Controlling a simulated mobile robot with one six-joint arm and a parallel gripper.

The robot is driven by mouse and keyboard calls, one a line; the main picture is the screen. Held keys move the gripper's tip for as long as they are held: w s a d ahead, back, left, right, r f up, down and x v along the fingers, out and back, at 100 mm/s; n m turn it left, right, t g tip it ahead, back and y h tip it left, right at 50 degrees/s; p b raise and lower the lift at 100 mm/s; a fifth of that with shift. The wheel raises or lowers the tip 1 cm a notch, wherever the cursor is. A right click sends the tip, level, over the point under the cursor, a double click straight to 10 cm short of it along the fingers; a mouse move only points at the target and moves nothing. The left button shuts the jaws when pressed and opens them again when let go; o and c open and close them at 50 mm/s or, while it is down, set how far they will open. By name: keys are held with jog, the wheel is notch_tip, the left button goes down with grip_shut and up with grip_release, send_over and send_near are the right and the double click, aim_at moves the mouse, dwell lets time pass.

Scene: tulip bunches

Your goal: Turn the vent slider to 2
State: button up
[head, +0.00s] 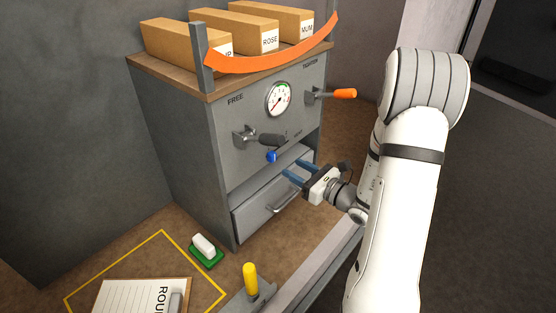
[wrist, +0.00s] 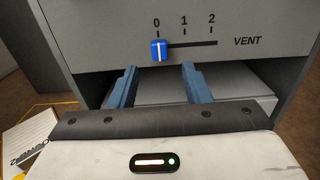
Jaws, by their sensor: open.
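The vent slider is a small blue knob (wrist: 159,49) on a dark slot (wrist: 190,43) in the grey cabinet front. In the wrist view it sits at the left end of the slot, under the 0 mark, with 1 and 2 to its right. The blue knob also shows in the head view (head: 271,157), below a dark-handled lever. My gripper (wrist: 159,75) is open, its two blue fingers apart and empty. In the wrist view the fingertips appear just below the knob, one on each side of it. In the head view my gripper (head: 289,171) is in front of the cabinet, to the right of the knob.
A drawer (head: 262,207) with a bar handle is below the slider. The dark lever (head: 270,139) sticks out just above the knob. An orange-handled lever (head: 343,94) and a dial (head: 278,99) are higher up. A yellow handle (head: 250,279) stands at the front.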

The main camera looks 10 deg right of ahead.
aim_at(274, 158)
jog(key=x, duration=0.6)
jog(key=shift+w+a+p, duration=0.2)
jog(key=shift+a+p, duration=0.1)
jog(key=shift+p, duration=0.1)
grip_shut()
